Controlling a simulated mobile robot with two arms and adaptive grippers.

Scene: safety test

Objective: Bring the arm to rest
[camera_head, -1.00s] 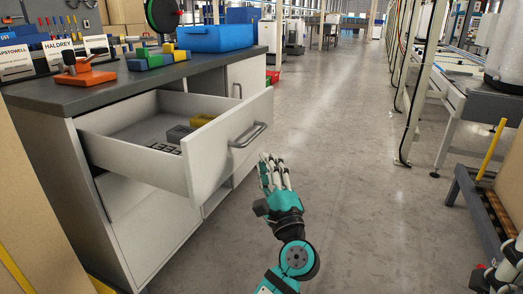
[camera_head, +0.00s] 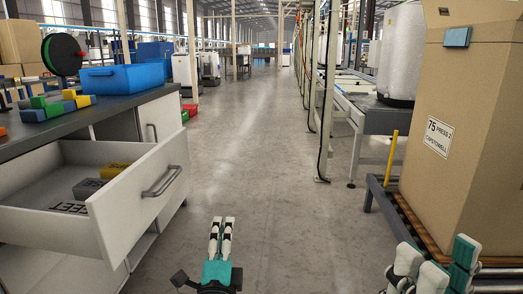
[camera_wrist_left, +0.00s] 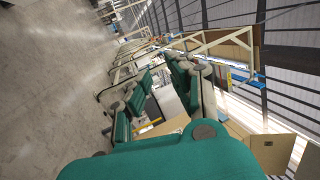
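My left gripper (camera_head: 222,238) is in the lower middle of the head view, above the floor and right of the open drawer (camera_head: 135,215). Its pale fingers point away from me, extended and holding nothing. In the left wrist view its teal fingers (camera_wrist_left: 165,95) are spread, with a gap between them. My right gripper (camera_head: 435,265) is at the bottom right of the head view, partly cut off. Its finger ends show beside the roller stand, but its grip is hidden.
The drawer holds a yellow block (camera_head: 115,169) and a grey block (camera_head: 89,187). A blue bin (camera_head: 125,78) and coloured blocks stand on the workbench (camera_head: 60,125). A large cardboard box (camera_head: 465,130) stands on a roller stand (camera_head: 410,215) at right. The aisle floor (camera_head: 270,170) is clear.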

